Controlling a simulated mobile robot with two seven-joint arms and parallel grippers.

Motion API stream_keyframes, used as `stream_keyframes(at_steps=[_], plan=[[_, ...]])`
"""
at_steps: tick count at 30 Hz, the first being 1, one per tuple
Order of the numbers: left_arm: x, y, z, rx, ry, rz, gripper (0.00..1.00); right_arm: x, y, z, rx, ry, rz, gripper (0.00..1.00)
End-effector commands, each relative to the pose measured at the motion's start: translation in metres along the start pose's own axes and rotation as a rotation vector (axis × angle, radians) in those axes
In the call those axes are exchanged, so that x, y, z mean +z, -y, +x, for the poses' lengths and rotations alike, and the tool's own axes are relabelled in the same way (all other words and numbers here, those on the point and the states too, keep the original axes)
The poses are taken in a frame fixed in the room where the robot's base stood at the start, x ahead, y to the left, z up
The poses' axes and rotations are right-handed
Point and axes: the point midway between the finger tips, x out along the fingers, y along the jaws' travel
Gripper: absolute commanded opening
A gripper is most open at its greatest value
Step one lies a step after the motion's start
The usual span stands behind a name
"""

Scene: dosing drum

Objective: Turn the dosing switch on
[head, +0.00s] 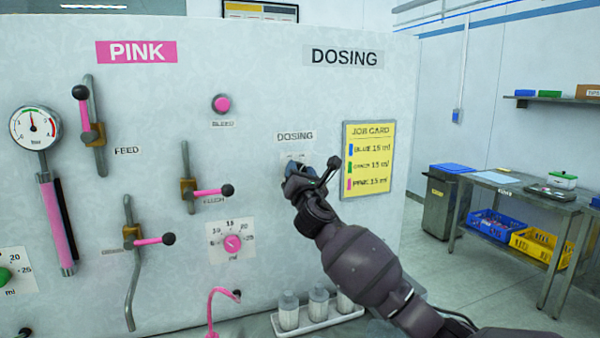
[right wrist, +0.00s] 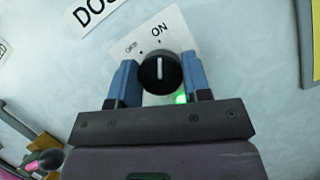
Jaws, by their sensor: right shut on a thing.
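The dosing switch (right wrist: 159,72) is a round black knob with a white pointer line on a pale plate. In the right wrist view the pointer lines up with the ON mark, and the OFF mark is to its left. A green light (right wrist: 181,98) glows beside the knob. My right gripper (right wrist: 159,82) is shut on the knob, with one blue finger on each side. In the head view my right gripper (head: 298,170) is at the plate under the DOSING label (head: 295,136) and hides the knob. My left gripper is not in view.
A yellow job card (head: 368,160) hangs right of the switch. The pink valves, gauge (head: 35,127) and dial (head: 232,242) are to the left. A tray (head: 318,324) with bottles stands below. A side table (head: 530,192) with crates stands at the right.

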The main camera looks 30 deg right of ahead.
Motion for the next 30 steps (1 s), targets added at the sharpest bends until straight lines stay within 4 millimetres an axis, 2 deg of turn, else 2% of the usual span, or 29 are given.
stream_keyframes(at_steps=[9,10,15,25,30], plan=[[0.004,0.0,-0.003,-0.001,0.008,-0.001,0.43,-0.001,0.0,0.0,-0.001,-0.003,0.003,0.2],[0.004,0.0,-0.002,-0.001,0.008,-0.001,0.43,-0.001,0.0,0.0,-0.001,-0.003,0.003,0.47],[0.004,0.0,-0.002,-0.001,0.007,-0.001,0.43,-0.001,0.0,0.0,-0.001,-0.002,0.002,0.7],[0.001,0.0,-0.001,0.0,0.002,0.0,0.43,0.0,0.0,-0.004,0.0,-0.001,0.002,0.7],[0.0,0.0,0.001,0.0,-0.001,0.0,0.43,-0.001,0.001,-0.022,0.001,-0.002,0.001,0.7]])
